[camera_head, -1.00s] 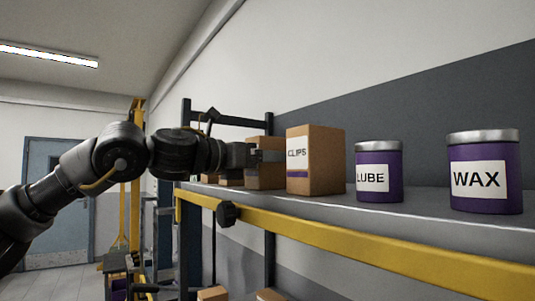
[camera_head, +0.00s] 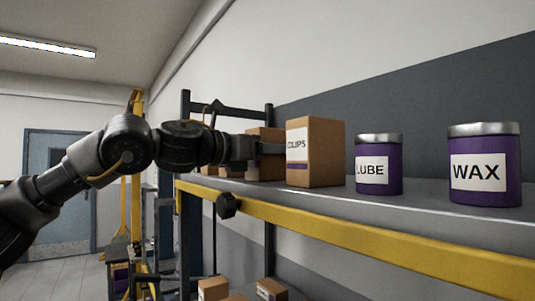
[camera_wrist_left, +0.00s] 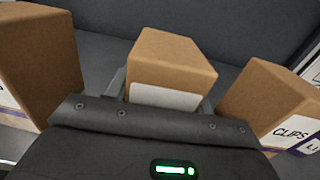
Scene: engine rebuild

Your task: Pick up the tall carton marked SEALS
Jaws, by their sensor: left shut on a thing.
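A brown carton (camera_head: 266,172) stands on the shelf, left of the carton marked CLIPS (camera_head: 325,155). My left gripper (camera_head: 268,148) is shut on it from the front and hides much of it in the head view. In the left wrist view this carton (camera_wrist_left: 172,62) sits between the fingers, with the top of a white label showing; the lettering is hidden, so I cannot read SEALS. The carton appears upright. I cannot tell whether it touches the shelf. My right gripper is not in view.
The grey shelf (camera_head: 420,212) has a yellow front rail (camera_head: 370,245). A LUBE can (camera_head: 379,163) and a WAX can (camera_head: 484,165) stand to the right. Another carton (camera_wrist_left: 38,55) is close on the left in the wrist view; CLIPS is close on the right.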

